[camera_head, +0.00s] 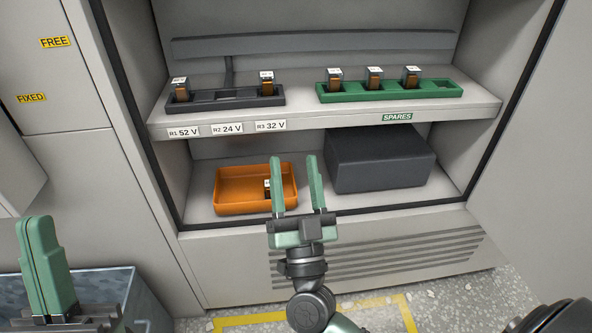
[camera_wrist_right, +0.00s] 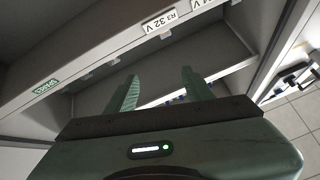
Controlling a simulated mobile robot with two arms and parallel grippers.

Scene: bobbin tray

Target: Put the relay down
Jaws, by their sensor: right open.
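One relay (camera_head: 267,188) with a white top and an orange-brown body is in the orange tray (camera_head: 229,208) on the lower shelf, partly hidden by my right gripper's finger. My right gripper (camera_head: 298,170) is open and empty, in front of the tray's right end. In the right wrist view its fingers (camera_wrist_right: 158,92) are apart with nothing between them. The dark rack (camera_head: 222,104) on the upper shelf holds a relay (camera_head: 180,90) at the left and another (camera_head: 267,84) at the right; its middle is empty. My left gripper (camera_head: 42,222) is at lower left, its fingers together.
A green spares rack (camera_head: 440,91) holds three relays on the upper shelf. Labels R1 52 V, R2 24 V and R3 32 V (camera_head: 270,126) line the shelf edge. A dark box (camera_head: 380,165) stands right of the orange tray. The cabinet's side walls bound both shelves.

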